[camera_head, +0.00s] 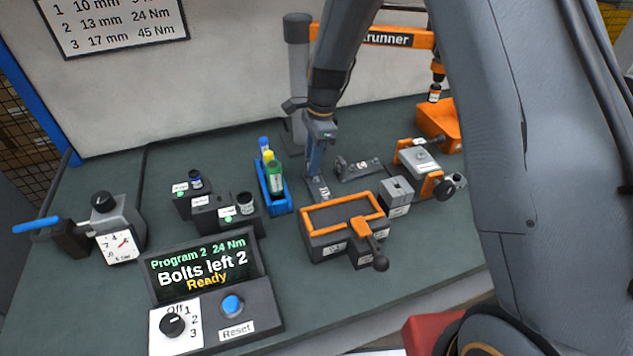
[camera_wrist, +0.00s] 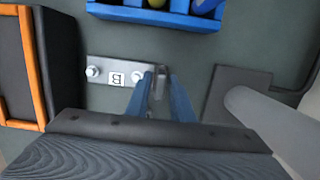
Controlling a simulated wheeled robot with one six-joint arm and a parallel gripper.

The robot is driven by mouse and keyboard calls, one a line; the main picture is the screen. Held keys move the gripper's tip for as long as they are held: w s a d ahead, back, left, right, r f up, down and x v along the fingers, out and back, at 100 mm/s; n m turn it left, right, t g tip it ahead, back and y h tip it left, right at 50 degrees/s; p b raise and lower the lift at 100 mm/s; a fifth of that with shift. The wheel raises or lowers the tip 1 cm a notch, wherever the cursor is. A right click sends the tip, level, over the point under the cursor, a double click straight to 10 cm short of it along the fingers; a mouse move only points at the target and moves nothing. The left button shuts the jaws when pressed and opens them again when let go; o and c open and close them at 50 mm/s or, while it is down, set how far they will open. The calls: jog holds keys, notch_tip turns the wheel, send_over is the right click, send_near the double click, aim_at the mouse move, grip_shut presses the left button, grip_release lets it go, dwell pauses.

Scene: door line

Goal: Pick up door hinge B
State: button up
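Door hinge B (camera_wrist: 115,75) is a grey metal plate with a white B label and two bolt heads, lying flat on the green bench in the wrist view. Its upright barrel end (camera_wrist: 160,82) stands between the two blue fingers of my gripper (camera_wrist: 160,92). The fingers look apart, with a narrow gap to the barrel on each side; contact cannot be made out. In the head view my gripper (camera_head: 316,172) points down at the hinge (camera_head: 319,190), which it partly hides.
Another hinge (camera_head: 358,168) lies just to the right. A blue bottle tray (camera_head: 289,199) stands left, an orange-rimmed box (camera_head: 340,240) in front, and a grey post (camera_head: 298,80) behind. The orange clamp fixture (camera_head: 418,160) is further right. The control panel (camera_head: 205,268) reads "Bolts left 2".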

grip_shut()
